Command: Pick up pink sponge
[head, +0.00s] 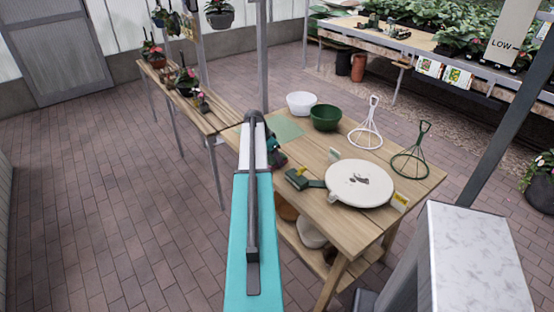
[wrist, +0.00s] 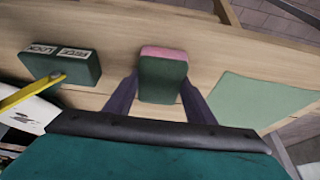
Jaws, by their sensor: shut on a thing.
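The pink sponge (wrist: 163,72) shows in the wrist view as a small block with a pink strip along its far edge and a dark green face. My gripper (wrist: 160,90) has its two dark fingers on either side of the sponge and is shut on it. My arm hides most of the gripper there. I cannot tell whether the sponge touches the tabletop.
A dark green block with lettering (wrist: 60,65) lies to the left. A pale green mat (wrist: 262,98) lies to the right. A white round lid-like disc (head: 360,183), a white bowl (head: 300,103), a green bowl (head: 326,118) and two wire stands share the table.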

